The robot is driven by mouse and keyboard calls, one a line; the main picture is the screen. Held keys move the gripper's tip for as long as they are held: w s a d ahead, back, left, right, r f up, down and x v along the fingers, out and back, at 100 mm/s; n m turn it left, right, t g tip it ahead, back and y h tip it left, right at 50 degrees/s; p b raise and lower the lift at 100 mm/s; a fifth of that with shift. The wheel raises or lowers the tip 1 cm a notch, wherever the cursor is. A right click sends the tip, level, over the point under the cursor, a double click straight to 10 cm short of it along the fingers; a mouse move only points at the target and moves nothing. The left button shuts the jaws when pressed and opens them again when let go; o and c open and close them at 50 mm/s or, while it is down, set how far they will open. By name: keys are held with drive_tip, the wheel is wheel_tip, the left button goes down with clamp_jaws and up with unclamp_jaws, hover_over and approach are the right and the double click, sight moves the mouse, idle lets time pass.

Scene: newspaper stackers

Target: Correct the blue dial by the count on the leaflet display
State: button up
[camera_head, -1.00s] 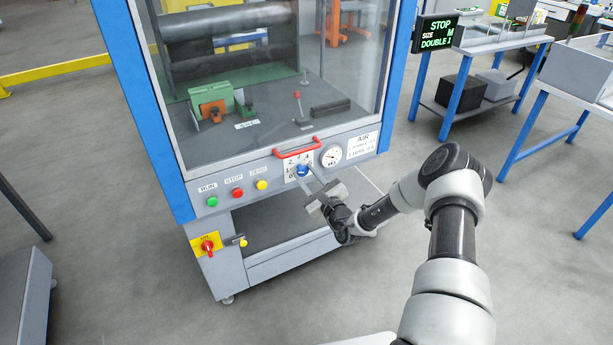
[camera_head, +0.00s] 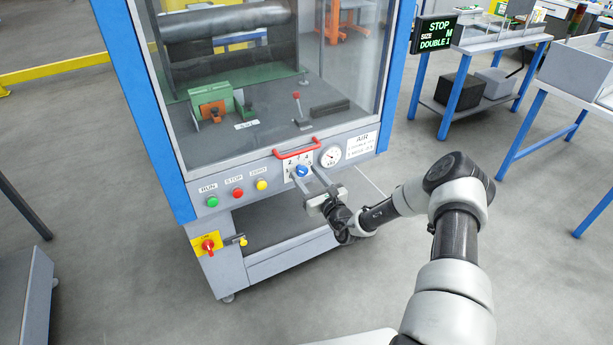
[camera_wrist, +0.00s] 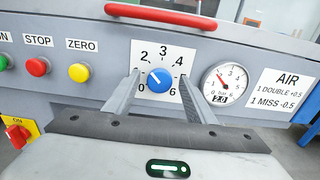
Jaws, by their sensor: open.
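The blue dial (camera_wrist: 159,80) sits on a white scale plate marked from 0 to 6. Its white mark points up and left, about between 1 and 2. It also shows in the head view (camera_head: 301,170). My gripper (camera_wrist: 159,77) is open and empty, one finger on each side of the dial; I cannot tell whether they touch it. In the head view my gripper (camera_head: 308,179) is at the panel front. The leaflet display (camera_head: 436,34) reads STOP, SIZE M, DOUBLE 1. The AIR label (camera_wrist: 281,90) reads 1 DOUBLE +0.5, 1 MISS -0.5.
A pressure gauge (camera_wrist: 224,83) right of the dial shows 2.0. A red handle (camera_wrist: 161,15) sticks out above the dial. Green, red and yellow buttons (camera_wrist: 79,72) are to the left. A red switch (camera_head: 208,245) is lower left. Open floor lies in front.

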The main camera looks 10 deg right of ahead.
drive_tip(key=p+v, duration=0.2)
drive_tip(key=v, duration=1.5)
drive_tip(key=shift+s+p, duration=0.2)
drive_tip(key=shift+p, duration=0.2)
